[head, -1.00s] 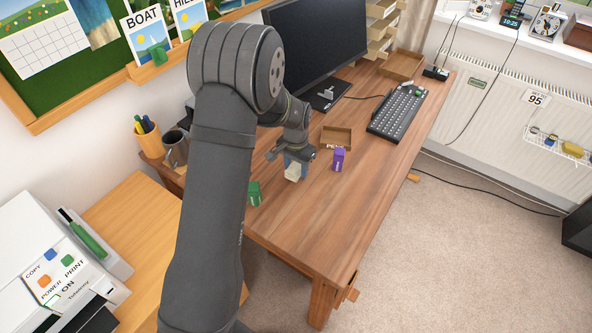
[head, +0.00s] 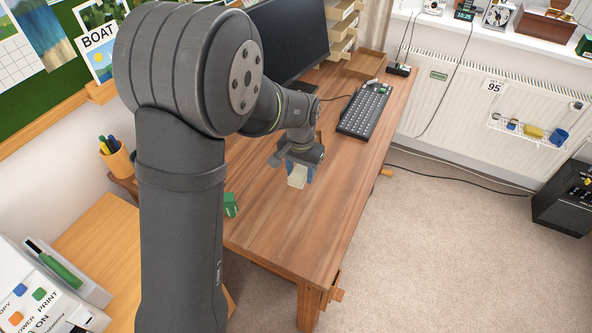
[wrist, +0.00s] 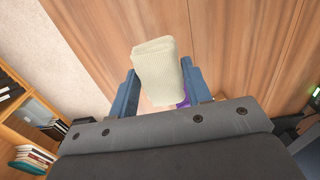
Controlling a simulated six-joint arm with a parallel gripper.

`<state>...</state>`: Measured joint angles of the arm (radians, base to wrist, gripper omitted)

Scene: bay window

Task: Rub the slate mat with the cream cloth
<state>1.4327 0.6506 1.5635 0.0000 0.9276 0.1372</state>
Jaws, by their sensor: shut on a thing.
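My gripper (head: 299,162) is shut on the cream cloth (head: 297,179), a folded pale block hanging below the fingers, over the wooden desk (head: 290,235). In the wrist view the cream cloth (wrist: 157,70) sits between the two blue fingers of my gripper (wrist: 160,88). Bare desk boards lie behind it; I cannot tell if the cloth touches them. I see no slate mat in either view; my arm hides part of the desk.
A green block (head: 230,205) stands near the desk's left edge. A purple thing (wrist: 185,97) is partly hidden behind the cloth. A keyboard (head: 364,110), monitor (head: 287,42) and wooden tray (head: 366,64) are farther back. The near right of the desk is clear.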

